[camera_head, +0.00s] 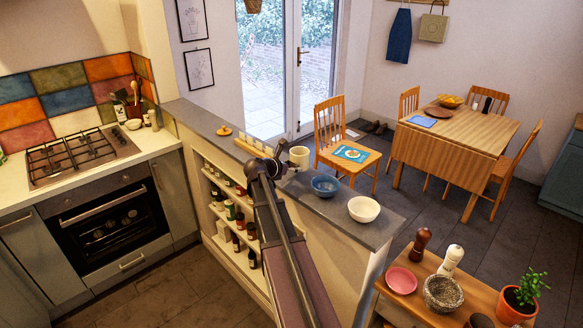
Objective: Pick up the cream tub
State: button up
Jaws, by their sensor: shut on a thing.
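The cream tub (299,157) is a small pale cylinder above the grey counter ledge, near the middle of the view. My gripper (287,163) is at the tub's left side and is shut on it. My arm reaches up to it from the bottom of the view. The fingertips are small and dark here, and my arm hides part of the ledge. I cannot tell whether the tub's base touches the ledge.
On the ledge (380,231), a blue bowl (325,186) and a cream bowl (363,209) stand to the right of the tub. A wooden lid (224,131) and a wooden rack (250,146) are to the left. Shelves of jars (232,207) lie below.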

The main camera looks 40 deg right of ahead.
aim_at(307, 158)
jog(key=shift+s+d+r+p, duration=0.2)
jog(key=shift+s+d, duration=0.55)
jog(key=shift+d, duration=1.65)
jog(key=shift+s+d+r+p, duration=0.25)
jog(key=shift+s+d, duration=0.55)
jog(key=shift+d, duration=1.65)
jog(key=shift+s+d+r+p, duration=0.2)
jog(key=shift+s+d, duration=0.55)
jog(key=shift+d, duration=1.65)
jog(key=shift+m+g, duration=0.4)
jog(key=shift+g, duration=0.1)
jog(key=shift+w+a+r+m+g, duration=0.15)
jog(key=shift+a+m+g, duration=0.35)
jog(key=shift+m+g, duration=0.25)
jog(key=a+m+g, duration=0.2)
jog(key=g, duration=0.1)
jog(key=shift+w+m+p, duration=0.1)
jog(key=shift+m+p, duration=0.15)
jog(key=shift+p, duration=0.05)
jog(key=shift+w+a+r+m+g+y, duration=0.1)
jog(key=shift+a+r+m+g+y, duration=0.1)
jog(key=shift+a+m+g+y, duration=0.75)
jog(key=shift+w+a+r+m+g+y, duration=0.15)
jog(key=shift+a+m+g+y, duration=0.2)
jog(key=shift+a+m+g, duration=1.3)
jog(key=shift+s+a+r+n+t+p, duration=0.1)
jog(key=shift+a+n+t+p, duration=0.1)
jog(key=shift+n+t+p, duration=0.15)
